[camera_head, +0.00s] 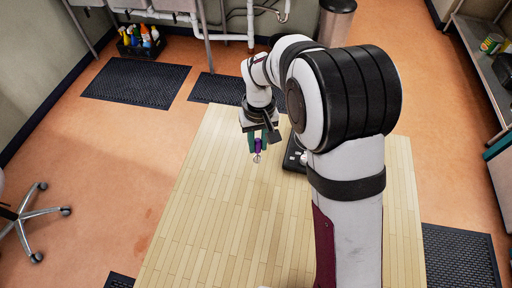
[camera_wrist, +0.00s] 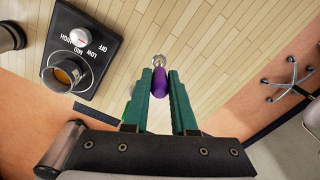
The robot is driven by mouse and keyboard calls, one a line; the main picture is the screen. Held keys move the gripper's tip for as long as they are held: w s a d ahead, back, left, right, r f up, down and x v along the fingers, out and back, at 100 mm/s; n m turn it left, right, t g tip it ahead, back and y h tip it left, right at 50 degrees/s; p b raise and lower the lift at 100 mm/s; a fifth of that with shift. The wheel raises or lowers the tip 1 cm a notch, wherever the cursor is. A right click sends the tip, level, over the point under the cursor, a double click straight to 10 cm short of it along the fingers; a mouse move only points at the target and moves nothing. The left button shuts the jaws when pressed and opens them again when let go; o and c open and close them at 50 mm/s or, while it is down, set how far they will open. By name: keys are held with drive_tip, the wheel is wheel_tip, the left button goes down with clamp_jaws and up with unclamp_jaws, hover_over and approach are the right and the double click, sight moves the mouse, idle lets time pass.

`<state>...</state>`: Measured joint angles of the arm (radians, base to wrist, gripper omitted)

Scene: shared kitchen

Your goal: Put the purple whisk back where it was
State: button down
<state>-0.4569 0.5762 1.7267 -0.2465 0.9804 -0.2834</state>
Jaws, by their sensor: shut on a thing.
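The purple whisk (camera_head: 258,147) is in my gripper (camera_head: 257,143), above the pale wooden table near its far edge. In the wrist view the whisk's purple handle (camera_wrist: 159,84) is between the two green fingers of my gripper (camera_wrist: 160,76), and its metal end (camera_wrist: 159,61) sticks out past the fingertips. My gripper is shut on the handle. The part of the handle deeper between the fingers is partly hidden. I cannot tell exactly how high the whisk is above the table.
The table (camera_head: 215,215) is bare in front and to the left. A black device with a dial (camera_wrist: 82,39) and a round metal cup (camera_wrist: 65,75) stands beside my gripper; in the head view the device (camera_head: 294,155) is partly behind my arm. A wheeled chair (camera_head: 36,215) is at left.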

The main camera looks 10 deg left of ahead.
drive_tip(key=shift+a+f, duration=0.2)
drive_tip(key=shift+f, duration=0.9)
drive_tip(key=shift+a+f, duration=0.2)
drive_tip(key=shift+f, duration=0.9)
drive_tip(key=shift+f, duration=0.1)
drive_tip(key=c, duration=0.7)
unclamp_jaws()
